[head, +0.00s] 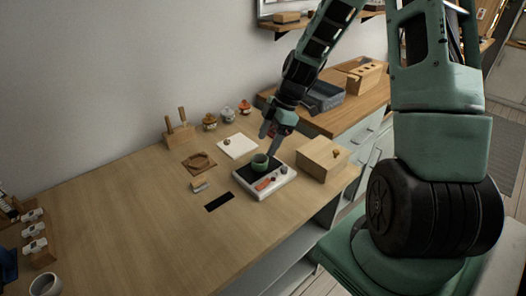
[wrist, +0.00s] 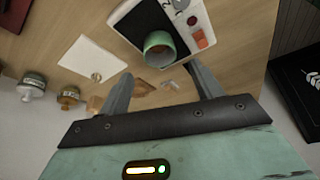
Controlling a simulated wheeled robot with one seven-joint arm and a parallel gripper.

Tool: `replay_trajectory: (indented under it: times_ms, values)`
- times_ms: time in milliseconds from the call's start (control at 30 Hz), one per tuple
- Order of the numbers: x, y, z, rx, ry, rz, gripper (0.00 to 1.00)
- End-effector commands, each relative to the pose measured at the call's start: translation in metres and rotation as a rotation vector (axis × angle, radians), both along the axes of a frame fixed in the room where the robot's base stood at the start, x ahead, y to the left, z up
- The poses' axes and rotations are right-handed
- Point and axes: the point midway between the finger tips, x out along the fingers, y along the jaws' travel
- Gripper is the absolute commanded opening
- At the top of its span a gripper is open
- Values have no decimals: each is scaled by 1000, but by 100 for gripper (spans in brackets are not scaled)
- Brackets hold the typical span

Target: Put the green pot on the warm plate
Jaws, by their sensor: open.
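The small green pot (head: 260,162) stands upright on the dark top of the warm plate (head: 263,193), a white device with an orange-red part on its front. In the wrist view the pot (wrist: 158,47) sits on the dark surface of the plate (wrist: 124,18), its round opening towards the camera. My gripper (head: 270,139) is just above and behind the pot in the head view. In the wrist view its fingers (wrist: 160,82) are spread with nothing between them, and the pot is beyond their tips. I cannot tell the exact gap.
A wooden box (head: 322,160) stands close right of the plate. A white sheet (head: 237,146), a wooden tray (head: 199,163) and several small lidded jars (head: 228,114) are behind and left. A black strip (head: 219,202) lies in front. The table's left middle is clear.

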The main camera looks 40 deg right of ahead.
Motion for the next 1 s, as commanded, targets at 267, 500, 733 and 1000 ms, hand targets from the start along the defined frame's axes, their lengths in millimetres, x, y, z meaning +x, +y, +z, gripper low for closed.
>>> replay_trajectory:
  times_ms: [267, 500, 733, 1000]
  values:
    - [-6, -19, 46, -2, -2, -1, 65]
    - [-9, -4, 61, -6, 23, -4, 65]
    - [-37, 105, 76, -73, 158, -81, 65]
    - [-121, 217, 92, -198, 257, -267, 65]
